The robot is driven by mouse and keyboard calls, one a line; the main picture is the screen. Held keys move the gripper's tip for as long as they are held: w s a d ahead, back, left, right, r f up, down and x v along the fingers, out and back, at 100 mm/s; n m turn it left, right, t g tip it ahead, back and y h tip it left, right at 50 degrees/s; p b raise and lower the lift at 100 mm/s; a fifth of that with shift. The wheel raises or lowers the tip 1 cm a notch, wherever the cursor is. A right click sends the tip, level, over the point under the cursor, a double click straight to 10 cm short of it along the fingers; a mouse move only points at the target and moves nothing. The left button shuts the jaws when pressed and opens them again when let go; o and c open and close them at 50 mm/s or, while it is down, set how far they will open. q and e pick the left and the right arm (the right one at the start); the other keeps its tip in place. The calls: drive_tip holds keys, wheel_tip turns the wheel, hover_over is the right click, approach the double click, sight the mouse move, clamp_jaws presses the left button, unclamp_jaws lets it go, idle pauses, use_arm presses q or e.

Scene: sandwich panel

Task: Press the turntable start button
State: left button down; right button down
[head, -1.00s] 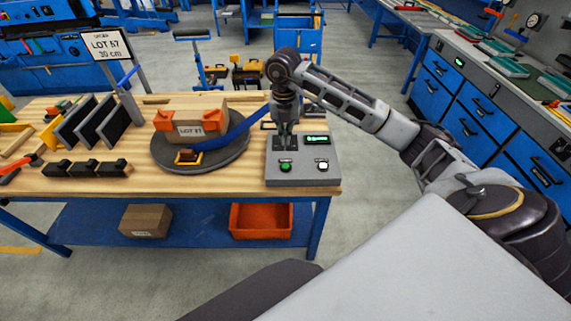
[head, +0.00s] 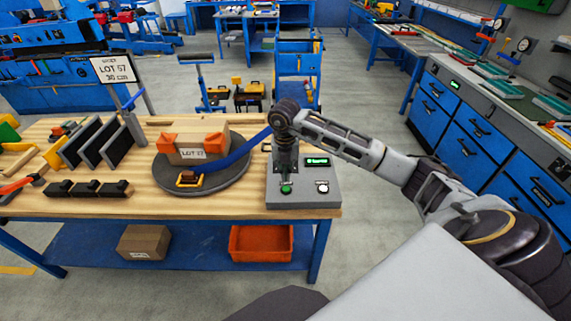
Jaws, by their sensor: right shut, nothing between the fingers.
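The grey control box (head: 305,205) sits at the right end of the wooden bench. It has a green button (head: 286,189), a white button (head: 323,188) and a lit green display. My right gripper (head: 286,180) is shut and empty, pointing down just over the green button. Whether the fingertips touch the button cannot be told. The turntable (head: 232,180) is a dark disc left of the box. It carries a cardboard box marked LOT 57 (head: 193,153) with orange corner pieces. A blue strap runs from it toward the control box. My left gripper is not in view.
Black upright panels (head: 98,146), black blocks (head: 88,189) and a LOT 57 sign (head: 113,69) stand at the left of the bench. An orange bin (head: 261,244) and a carton (head: 144,243) are on the lower shelf.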

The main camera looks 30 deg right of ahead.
sight(286, 194)
drive_tip(key=shift+d+f+p, duration=0.1)
drive_tip(key=shift+f+p, duration=0.7)
drive_tip(key=shift+f, duration=3.15)
drive_tip(key=shift+f, duration=0.15)
